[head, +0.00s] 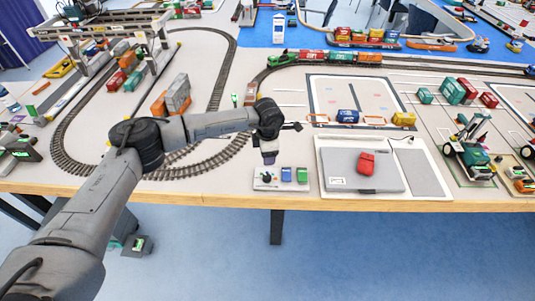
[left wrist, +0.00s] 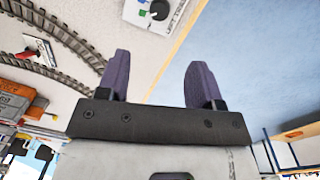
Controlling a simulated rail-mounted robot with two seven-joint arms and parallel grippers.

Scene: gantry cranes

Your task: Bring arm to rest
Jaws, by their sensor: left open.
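My left arm reaches in from the left over the table in the head view. Its gripper (head: 268,157) points down above the table's front part, just over a small white panel (head: 262,186) with a dark knob and blue and green blocks. In the left wrist view the two purple fingers of the left gripper (left wrist: 158,82) stand apart with nothing between them. The white panel (left wrist: 140,14) with its black knob shows at the top of that view, apart from the fingers. My right gripper is in neither view.
An oval toy track (head: 225,75) lies left and behind the arm, with a gantry crane (head: 100,30) over containers. A grey flat board (head: 340,180) with a red object (head: 366,162) lies right of the panel. Blue floor lies in front.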

